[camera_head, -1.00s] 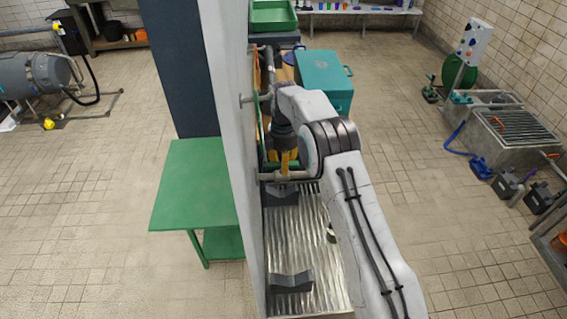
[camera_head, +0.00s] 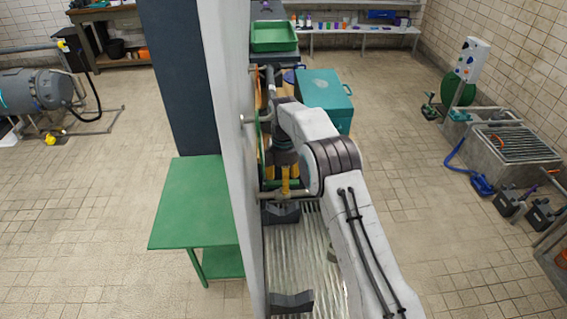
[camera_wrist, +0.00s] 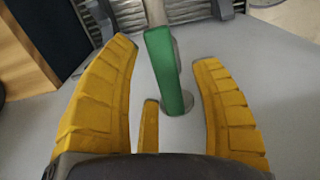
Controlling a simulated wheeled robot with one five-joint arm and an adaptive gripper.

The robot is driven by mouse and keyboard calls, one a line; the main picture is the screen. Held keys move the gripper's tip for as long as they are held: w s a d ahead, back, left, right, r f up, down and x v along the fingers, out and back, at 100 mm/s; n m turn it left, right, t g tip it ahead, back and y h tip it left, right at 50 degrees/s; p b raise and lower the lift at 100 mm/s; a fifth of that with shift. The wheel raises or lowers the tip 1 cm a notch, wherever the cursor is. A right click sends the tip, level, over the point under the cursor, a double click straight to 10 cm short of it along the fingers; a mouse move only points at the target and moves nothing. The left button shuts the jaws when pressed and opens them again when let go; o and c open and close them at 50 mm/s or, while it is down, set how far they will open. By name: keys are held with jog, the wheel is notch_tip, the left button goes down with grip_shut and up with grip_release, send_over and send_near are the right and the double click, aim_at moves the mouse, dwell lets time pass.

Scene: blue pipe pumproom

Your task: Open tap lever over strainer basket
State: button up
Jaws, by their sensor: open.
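The green tap lever (camera_wrist: 165,72) stands between the yellow fingers of my open gripper (camera_wrist: 166,52) in the wrist view. The lever is a flat bar on a round grey base on a light grey surface. Gaps show between it and the left and right fingers; a shorter yellow finger is close to its lower left. I cannot pick out the lever's grip or a strainer basket in the head view.
A ribbed metal surface (camera_head: 300,245) with dark brackets lies below my gripper, along the grey partition (camera_head: 228,110). A pipe (camera_head: 285,194) runs close by my gripper. A green table (camera_head: 195,205) stands left of the partition, a teal box (camera_head: 325,95) behind my arm.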

notch_tip(320, 180, up, 11)
dwell(0.6)
dwell(0.5)
jog(key=s+d+r+m+t+b, duration=0.1)
jog(key=s+d+r+m, duration=0.4)
jog(key=s, duration=0.4)
jog(key=s+d+r+m+t+b, duration=0.25)
jog(key=s+r+m, duration=0.25)
jog(key=s+r, duration=0.3)
jog(key=s+d+f+m, duration=0.2)
jog(key=s+f+m, duration=0.2)
jog(key=s, duration=0.6)
jog(key=s+d+f+m+t, duration=0.1)
jog(key=s+f+m, duration=0.3)
jog(key=s, duration=0.7)
jog(key=shift+s+d+f+b, duration=0.15)
jog(key=shift+d+f+b, duration=0.25)
jog(key=shift+d+f, duration=0.35)
